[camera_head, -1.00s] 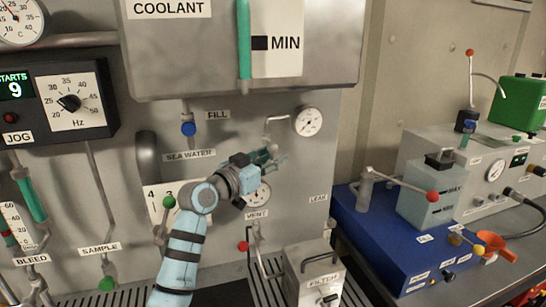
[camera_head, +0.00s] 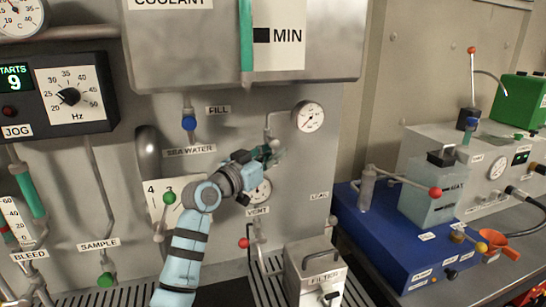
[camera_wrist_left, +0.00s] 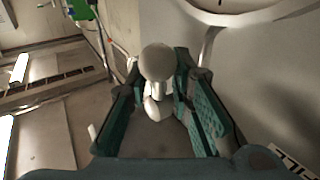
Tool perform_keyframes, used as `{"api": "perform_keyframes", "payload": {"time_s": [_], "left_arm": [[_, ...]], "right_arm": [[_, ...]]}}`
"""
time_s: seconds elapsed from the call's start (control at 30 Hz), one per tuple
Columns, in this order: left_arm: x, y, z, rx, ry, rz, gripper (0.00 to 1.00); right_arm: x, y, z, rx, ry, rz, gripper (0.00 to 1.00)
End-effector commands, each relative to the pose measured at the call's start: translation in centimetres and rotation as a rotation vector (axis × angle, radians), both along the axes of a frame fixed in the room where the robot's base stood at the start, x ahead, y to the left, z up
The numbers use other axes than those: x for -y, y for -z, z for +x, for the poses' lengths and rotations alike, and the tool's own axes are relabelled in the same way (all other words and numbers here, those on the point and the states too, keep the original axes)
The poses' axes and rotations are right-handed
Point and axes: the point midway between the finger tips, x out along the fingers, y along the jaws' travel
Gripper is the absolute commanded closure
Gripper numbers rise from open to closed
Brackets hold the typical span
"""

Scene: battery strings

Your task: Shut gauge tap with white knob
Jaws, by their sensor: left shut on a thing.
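The white knob (camera_wrist_left: 156,62) of the gauge tap shows in the left wrist view, with a pale stem (camera_wrist_left: 157,108) below it. The teal fingers of my left gripper (camera_wrist_left: 160,98) stand on either side and are shut on the knob's tap. In the head view my left gripper (camera_head: 268,156) is at the pipe (camera_head: 270,122) under the round gauge (camera_head: 308,117). My right gripper is in neither view.
The coolant tank (camera_head: 180,50) overhangs above. The blue fill knob (camera_head: 189,123) is to the left, the red vent knob (camera_head: 244,243) and filter box (camera_head: 315,268) below. A blue unit (camera_head: 375,225) stands at right.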

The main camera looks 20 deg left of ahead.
Motion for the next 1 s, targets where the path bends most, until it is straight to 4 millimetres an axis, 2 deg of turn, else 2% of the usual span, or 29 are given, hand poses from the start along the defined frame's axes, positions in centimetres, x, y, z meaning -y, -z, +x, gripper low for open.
{"api": "perform_keyframes", "payload": {"time_s": [0.03, 0.1, 0.47, 0.57, 0.8, 0.9, 1.0], "left_arm": [[0.1, 0.3, 0.0, -0.008, 0.003, -0.001, 0.78], [0.1, 0.3, 0.0, -0.009, 0.003, 0.000, 0.68], [-0.3, 0.2, -0.5, -0.005, 0.000, 0.001, 0.68], [-1.0, 0.3, -2.1, -0.004, -0.001, 0.003, 0.68], [-3.6, 0.8, -8.2, -0.006, 0.000, 0.007, 0.68], [-4.4, 0.8, -9.9, -0.006, 0.000, 0.005, 0.68], [-4.7, 0.9, -10.8, -0.006, 0.002, 0.003, 0.68]], "right_arm": [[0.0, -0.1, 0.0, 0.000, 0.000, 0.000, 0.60], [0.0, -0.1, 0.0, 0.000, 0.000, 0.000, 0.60], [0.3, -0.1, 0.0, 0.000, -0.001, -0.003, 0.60], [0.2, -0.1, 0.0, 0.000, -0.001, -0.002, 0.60], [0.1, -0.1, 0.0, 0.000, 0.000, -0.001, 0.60], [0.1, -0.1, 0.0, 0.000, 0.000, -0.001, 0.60], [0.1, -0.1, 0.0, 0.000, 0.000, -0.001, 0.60]]}}
